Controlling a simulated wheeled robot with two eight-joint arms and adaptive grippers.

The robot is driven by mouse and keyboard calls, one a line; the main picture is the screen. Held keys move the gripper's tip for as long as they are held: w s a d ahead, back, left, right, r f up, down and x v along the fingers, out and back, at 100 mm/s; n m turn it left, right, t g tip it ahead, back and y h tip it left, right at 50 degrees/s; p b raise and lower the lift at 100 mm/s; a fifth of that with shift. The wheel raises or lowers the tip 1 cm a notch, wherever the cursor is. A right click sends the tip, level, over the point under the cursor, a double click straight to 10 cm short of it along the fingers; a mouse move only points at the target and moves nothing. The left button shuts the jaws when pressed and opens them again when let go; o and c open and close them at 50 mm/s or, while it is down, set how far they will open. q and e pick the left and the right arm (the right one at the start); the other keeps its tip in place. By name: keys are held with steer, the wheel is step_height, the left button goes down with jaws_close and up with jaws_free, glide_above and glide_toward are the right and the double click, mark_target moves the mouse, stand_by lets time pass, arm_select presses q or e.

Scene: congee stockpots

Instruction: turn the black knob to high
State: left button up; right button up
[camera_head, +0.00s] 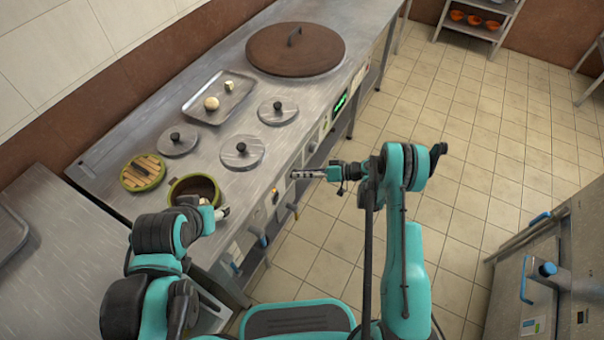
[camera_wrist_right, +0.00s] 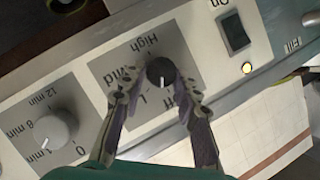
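The black knob (camera_wrist_right: 160,71) sits on a grey dial plate marked High, Mid, a partly covered L and Off. Its white mark points down in the right wrist view, between the L and Off. My right gripper (camera_wrist_right: 160,84) has one finger on each side of the knob. The fingers look a little apart from it. In the head view my right gripper (camera_head: 294,174) is at the counter's front panel and hides the knob. My left gripper (camera_head: 221,212) is by the front edge near an open pot (camera_head: 194,190); its fingers are unclear.
The counter (camera_head: 225,190) holds several lids and a tray (camera_head: 190,105). The tiled floor (camera_head: 480,170) is clear.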

steer(key=shift+w+f+m+g+y, duration=0.15)
steer(key=shift+m+g+y, duration=0.35)
steer(key=shift+m, duration=0.5)
steer(key=o, duration=1.2)
steer(key=shift+c, duration=0.2)
steer(key=shift+d, duration=0.1)
steer(key=v, duration=1.2)
